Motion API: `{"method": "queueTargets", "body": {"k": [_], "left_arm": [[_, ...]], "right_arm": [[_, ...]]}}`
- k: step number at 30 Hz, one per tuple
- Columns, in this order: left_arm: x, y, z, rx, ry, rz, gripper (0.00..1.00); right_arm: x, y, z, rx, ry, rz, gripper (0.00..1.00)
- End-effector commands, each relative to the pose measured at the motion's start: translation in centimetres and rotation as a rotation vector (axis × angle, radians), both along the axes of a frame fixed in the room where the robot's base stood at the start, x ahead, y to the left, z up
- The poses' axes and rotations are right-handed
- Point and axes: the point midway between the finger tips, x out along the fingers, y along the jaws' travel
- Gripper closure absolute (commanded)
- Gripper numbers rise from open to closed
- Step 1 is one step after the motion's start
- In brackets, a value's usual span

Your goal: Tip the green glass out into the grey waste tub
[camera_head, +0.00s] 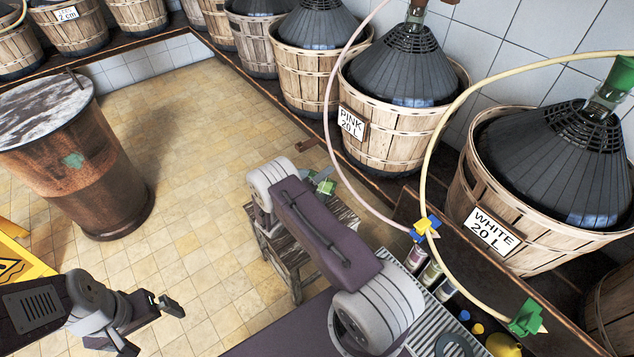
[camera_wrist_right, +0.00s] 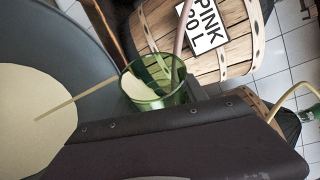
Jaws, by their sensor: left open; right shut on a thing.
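The green glass (camera_wrist_right: 155,88) is tilted in the right wrist view, with pale liquid inside. A thin pale yellow stream (camera_wrist_right: 88,103) runs from its rim into the grey tub (camera_wrist_right: 72,30), which holds a broad pool of pale liquid (camera_wrist_right: 35,115). My right gripper is shut on the glass. In the head view the glass (camera_head: 326,187) shows just behind my right arm, which partly hides the gripper (camera_head: 312,177). I cannot make out the tub in the head view. My left gripper (camera_head: 150,326) is open and empty at the lower left, above the tiled floor.
A wooden stool (camera_head: 291,262) stands under my right arm. Wicker demijohn baskets line the wall, including PINK (camera_head: 385,143) and WHITE (camera_head: 463,203). Hoses (camera_head: 445,120) hang near a rack of bottles. A rusty drum (camera_head: 85,165) stands left; the floor between is free.

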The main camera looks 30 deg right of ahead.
Motion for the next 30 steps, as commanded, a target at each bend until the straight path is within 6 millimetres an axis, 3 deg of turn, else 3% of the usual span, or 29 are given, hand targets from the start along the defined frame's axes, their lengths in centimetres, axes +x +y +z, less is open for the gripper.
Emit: {"method": "queueTargets", "body": {"k": [30], "left_arm": [[0.0, 0.0, -2.5, 0.0, 0.0, 0.0, 0.0]], "right_arm": [[0.3, 0.2, -0.7, -0.119, 0.139, 0.001, 1.0]]}}
